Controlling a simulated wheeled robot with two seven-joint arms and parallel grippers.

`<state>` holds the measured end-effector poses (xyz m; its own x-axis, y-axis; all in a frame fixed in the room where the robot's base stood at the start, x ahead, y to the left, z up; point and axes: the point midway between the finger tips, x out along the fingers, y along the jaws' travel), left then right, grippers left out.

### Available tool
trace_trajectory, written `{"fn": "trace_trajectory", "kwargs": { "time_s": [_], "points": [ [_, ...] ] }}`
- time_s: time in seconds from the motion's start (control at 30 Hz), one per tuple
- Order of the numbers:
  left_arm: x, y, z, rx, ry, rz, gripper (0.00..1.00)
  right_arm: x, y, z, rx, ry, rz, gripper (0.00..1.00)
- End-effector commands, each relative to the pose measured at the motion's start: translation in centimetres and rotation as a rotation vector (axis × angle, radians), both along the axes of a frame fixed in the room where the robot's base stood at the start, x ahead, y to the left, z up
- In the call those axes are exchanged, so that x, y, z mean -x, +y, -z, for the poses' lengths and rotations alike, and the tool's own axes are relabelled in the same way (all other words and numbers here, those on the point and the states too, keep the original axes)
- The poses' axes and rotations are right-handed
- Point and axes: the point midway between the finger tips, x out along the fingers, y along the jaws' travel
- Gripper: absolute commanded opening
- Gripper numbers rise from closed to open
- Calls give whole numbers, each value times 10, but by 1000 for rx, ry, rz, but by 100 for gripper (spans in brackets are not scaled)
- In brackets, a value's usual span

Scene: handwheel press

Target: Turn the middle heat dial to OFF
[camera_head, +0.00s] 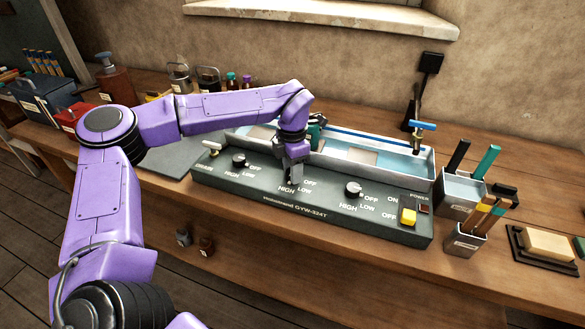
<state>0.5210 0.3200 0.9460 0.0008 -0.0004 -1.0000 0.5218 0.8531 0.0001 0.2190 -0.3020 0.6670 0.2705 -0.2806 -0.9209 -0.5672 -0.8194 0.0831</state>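The dark grey press panel (330,215) sits on the wooden bench, with a row of heat dials marked OFF, LOW and HIGH. My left gripper (291,180) points down at the middle dial's place, between its HIGH and OFF labels. The gripper hides the middle dial, so its pointer setting and any contact cannot be seen. Whether the fingers are open or closed on it is also unclear. My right gripper is not in view.
A yellow power switch (408,216) is at the panel's right end. A long tray with a blue bar (372,139) stands behind the dials. Tool holders (465,190) stand to the right. Bottles and a red box (72,118) stand at the left.

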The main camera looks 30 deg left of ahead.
Motion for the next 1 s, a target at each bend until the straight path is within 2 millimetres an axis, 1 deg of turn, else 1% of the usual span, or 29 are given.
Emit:
{"fn": "trace_trajectory", "kwargs": {
  "time_s": [0.27, 0.47, 0.67, 1.0],
  "points": [
    [0, 0, 0, 0, 0, -20, 9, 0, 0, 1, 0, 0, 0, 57],
    [0, 0, 0, 1, -1, -103, 9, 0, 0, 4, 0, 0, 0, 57],
    [-1, 0, 1, -1, -2, -259, 9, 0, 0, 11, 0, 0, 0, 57],
    [-1, 0, 2, 0, -1, -584, 9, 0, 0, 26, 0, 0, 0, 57]
  ]
}}
